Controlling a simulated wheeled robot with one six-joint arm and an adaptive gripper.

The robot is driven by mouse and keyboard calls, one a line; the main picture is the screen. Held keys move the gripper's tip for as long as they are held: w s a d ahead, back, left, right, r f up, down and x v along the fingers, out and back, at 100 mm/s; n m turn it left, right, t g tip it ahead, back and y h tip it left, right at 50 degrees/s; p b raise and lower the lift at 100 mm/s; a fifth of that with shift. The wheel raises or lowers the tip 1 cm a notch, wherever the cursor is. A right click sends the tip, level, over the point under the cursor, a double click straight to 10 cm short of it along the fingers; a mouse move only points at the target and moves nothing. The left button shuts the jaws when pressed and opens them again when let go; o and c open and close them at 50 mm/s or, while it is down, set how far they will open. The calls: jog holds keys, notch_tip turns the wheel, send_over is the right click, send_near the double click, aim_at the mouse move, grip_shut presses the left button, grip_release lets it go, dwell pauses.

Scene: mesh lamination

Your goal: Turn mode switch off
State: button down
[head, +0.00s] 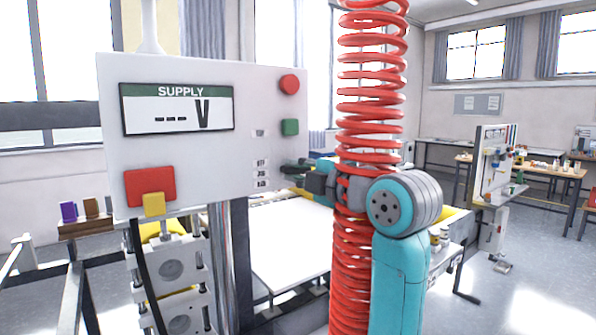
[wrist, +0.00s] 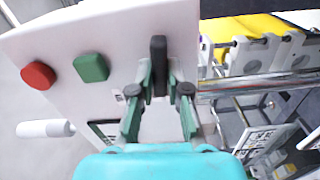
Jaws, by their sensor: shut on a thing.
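The mode switch, a black upright knob (wrist: 158,66), stands out from the white control panel (wrist: 120,30) in the wrist view. My gripper (wrist: 160,77) has its two green fingers on either side of the knob and is shut on it. In the head view my gripper (head: 288,169) reaches the lower right part of the panel (head: 225,85), beside a column of small labels (head: 261,173). The panel's supply display (head: 178,108) shows dashes and a V. Which setting the switch points to cannot be read.
A red button (head: 289,84) and a green button (head: 290,127) sit above my gripper on the panel. A red coiled hose (head: 372,75) hangs close beside my arm. A white table (head: 285,245) lies behind the panel, with a metal post (head: 228,260) below it.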

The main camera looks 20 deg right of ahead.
jog(key=shift+f+n, duration=0.1)
jog(key=shift+n, duration=0.4)
jog(key=c, duration=1.1)
grip_release()
jog(key=shift+c, duration=0.2)
jog(key=shift+s, duration=0.1)
jog(key=v, duration=1.2)
